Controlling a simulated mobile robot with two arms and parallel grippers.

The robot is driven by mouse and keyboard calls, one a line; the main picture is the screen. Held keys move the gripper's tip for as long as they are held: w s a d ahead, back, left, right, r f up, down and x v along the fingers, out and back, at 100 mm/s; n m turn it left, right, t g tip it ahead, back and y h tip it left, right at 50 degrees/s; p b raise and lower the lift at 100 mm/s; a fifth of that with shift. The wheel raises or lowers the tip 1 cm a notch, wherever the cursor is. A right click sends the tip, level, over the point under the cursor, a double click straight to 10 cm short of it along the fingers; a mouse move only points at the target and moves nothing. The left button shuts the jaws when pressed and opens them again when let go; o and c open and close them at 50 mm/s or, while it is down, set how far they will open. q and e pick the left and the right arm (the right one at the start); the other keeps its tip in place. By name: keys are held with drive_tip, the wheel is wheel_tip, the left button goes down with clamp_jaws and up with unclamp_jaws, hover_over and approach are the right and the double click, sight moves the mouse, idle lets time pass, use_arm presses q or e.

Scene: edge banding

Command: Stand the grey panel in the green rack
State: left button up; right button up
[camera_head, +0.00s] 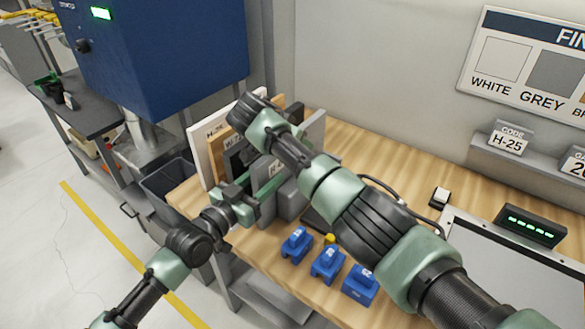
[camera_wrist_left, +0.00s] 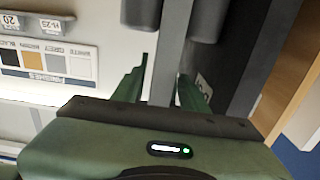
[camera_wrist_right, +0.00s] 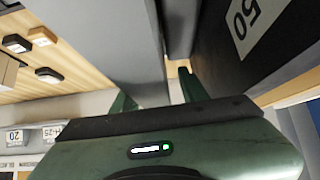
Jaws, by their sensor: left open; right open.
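A grey panel (camera_head: 315,131) stands upright among other panels at the back of the wooden bench, partly hidden by my right arm. In the left wrist view its thin edge (camera_wrist_left: 167,62) runs between the fingers of my open left gripper (camera_wrist_left: 165,80). In the right wrist view a grey panel (camera_wrist_right: 134,40) passes between the fingers of my open right gripper (camera_wrist_right: 155,92). In the head view my left gripper (camera_head: 264,190) is at the near side of the panels; my right gripper's fingers are hidden. I cannot make out a green rack separately from my green gripper parts.
A white panel (camera_head: 216,150), a brown panel and dark panels stand left of the grey one. Several blue blocks (camera_head: 327,262) sit on the bench front. A blue machine (camera_head: 165,55) stands at left.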

sight(263, 159)
use_arm(q)
clamp_jaws()
use_arm(e)
clamp_jaws()
idle(1.1)
